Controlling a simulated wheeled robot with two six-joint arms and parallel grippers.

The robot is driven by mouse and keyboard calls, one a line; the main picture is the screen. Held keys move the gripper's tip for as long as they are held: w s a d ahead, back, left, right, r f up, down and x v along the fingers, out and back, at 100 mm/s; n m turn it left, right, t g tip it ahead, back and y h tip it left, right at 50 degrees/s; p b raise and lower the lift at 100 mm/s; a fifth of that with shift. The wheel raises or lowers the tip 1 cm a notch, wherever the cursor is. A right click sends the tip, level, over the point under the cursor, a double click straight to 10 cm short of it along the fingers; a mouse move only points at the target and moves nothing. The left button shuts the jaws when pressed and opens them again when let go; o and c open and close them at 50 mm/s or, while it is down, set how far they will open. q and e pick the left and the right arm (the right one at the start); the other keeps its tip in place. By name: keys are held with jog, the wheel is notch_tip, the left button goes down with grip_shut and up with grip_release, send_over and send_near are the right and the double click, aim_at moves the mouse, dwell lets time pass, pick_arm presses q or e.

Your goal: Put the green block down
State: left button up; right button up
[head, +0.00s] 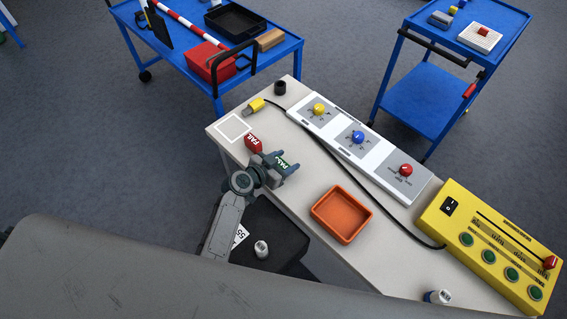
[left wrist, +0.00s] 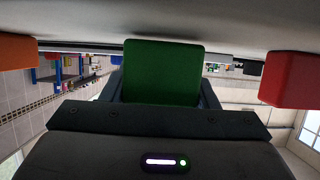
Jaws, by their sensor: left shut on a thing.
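My left gripper (head: 279,166) is shut on the green block (head: 284,163) near the left end of the grey-white bench. In the left wrist view the green block (left wrist: 163,72) sits between the two dark fingers, close to the bench surface. I cannot tell whether it touches the bench. A red block (head: 253,143) with white lettering lies just beyond and left of the gripper, apart from it; it also shows at the right of the left wrist view (left wrist: 291,80). A white outlined square (head: 233,127) is marked on the bench behind the red block. My right gripper is out of view.
An orange tray (head: 318,212) is right of the gripper. A panel with three knobs (head: 358,137) and a yellow control box (head: 452,209) stand on the bench, with a black cable (head: 372,204) running across. Blue carts (head: 178,67) stand behind. Bare bench surrounds the gripper.

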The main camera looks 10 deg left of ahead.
pick_arm(q)
notch_tip(320, 180, up, 8)
jog(key=r+n+t+y+b, duration=0.1)
jog(key=n+t+y+b, duration=0.1)
jog(key=n+y+b, duration=0.5)
send_over(235, 125)
jog(key=b, duration=0.2)
jog(key=m+h, duration=0.2)
notch_tip(235, 125, down, 6)
jog(key=shift+w+r+p, duration=0.1)
jog(key=shift+r+p, duration=0.05)
jog(key=shift+p, duration=0.35)
notch_tip(235, 125, down, 4)
jog(key=shift+r, duration=0.2)
